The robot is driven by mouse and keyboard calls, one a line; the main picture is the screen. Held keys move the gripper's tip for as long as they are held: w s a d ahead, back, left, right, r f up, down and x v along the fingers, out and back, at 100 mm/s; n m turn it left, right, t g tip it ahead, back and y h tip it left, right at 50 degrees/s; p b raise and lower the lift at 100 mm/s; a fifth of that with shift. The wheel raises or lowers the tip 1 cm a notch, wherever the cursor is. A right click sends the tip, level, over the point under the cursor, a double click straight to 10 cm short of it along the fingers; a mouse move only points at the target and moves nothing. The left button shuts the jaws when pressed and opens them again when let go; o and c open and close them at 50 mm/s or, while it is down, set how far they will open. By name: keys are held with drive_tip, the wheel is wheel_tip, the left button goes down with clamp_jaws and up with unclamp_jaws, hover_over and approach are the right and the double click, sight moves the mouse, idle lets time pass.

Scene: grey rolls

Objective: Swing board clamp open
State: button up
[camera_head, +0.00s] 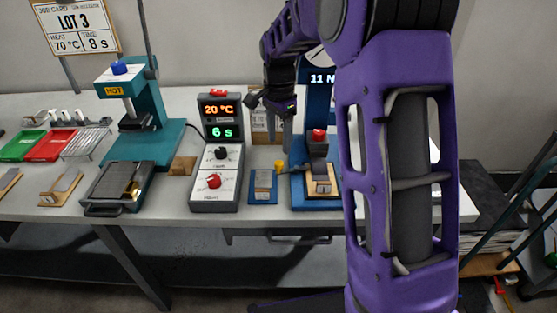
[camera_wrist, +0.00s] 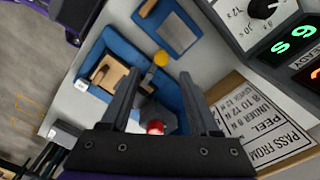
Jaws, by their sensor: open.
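The peel-test fixture has a blue base (camera_head: 300,195) in the head view, with a dark block and a red knob (camera_head: 319,133) on it. A wooden board (camera_head: 321,186) lies at its front. A yellow ball knob (camera_head: 279,166), seemingly the clamp's handle, sticks out on the left side of the fixture. In the wrist view the yellow knob (camera_wrist: 161,58) appears just beyond the fingertips, and the red knob (camera_wrist: 155,128) lies between the fingers. My gripper (camera_wrist: 160,80) is open and empty. In the head view my gripper (camera_head: 272,115) hangs above and behind the yellow knob. The clamp's arm is not clearly visible.
A blue tray (camera_head: 263,198) with a small board lies left of the fixture. A grey control box (camera_head: 217,155) showing 20 °C and 6 s stands further left. A teal press (camera_head: 145,130) is beyond it. My purple arm hides the table's right part.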

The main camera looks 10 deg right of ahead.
sight(279, 163)
wheel_tip(279, 163, down, 7)
drive_tip(key=shift+w+f+b, duration=0.1)
drive_tip(key=shift+f+b, duration=0.05)
drive_tip(key=shift+b, duration=0.3)
clamp_jaws()
